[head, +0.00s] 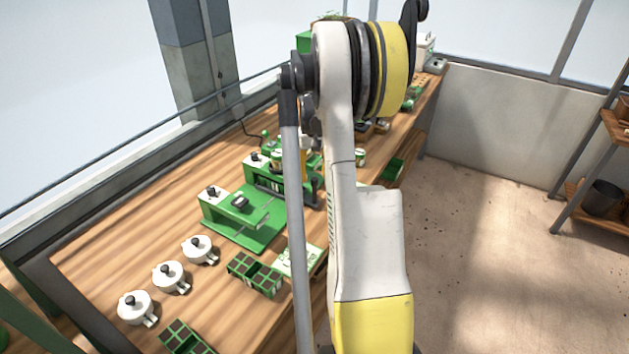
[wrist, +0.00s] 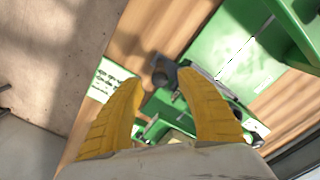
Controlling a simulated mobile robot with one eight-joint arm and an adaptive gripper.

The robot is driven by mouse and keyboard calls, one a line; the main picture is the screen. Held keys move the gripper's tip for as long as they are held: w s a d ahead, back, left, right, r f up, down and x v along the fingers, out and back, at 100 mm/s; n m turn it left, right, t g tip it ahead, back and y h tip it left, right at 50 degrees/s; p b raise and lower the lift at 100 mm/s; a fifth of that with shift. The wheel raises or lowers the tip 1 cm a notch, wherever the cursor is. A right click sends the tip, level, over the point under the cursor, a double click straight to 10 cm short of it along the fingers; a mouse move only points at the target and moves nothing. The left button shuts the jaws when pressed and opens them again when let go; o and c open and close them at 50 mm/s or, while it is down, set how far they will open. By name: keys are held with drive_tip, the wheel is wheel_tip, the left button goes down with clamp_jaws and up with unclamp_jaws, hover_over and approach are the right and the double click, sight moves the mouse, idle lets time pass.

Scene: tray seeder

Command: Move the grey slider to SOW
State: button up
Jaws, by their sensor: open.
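My gripper (wrist: 160,80) is open in the wrist view, its two yellow fingers pointing at the green seeder. A dark grey knob-like part (wrist: 163,68) shows between and just beyond the fingertips; I cannot tell whether it is the grey slider or whether the fingers touch it. The green seeder (wrist: 222,52) lies beyond the fingers. My arm hides most of the gripper and the seeder's right side there. No SOW label is readable.
The wooden bench (head: 105,250) holds several white pots with black knobs, including a near one (head: 135,306). Green cell trays (head: 255,275) and a whitish-green card (head: 299,261) lie nearer. More green equipment stands further back. Open floor (head: 490,220) lies to the right.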

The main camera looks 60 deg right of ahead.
wheel_tip(320, 180, up, 10)
idle(0.3)
drive_tip(key=shift+f, duration=0.1)
idle(0.3)
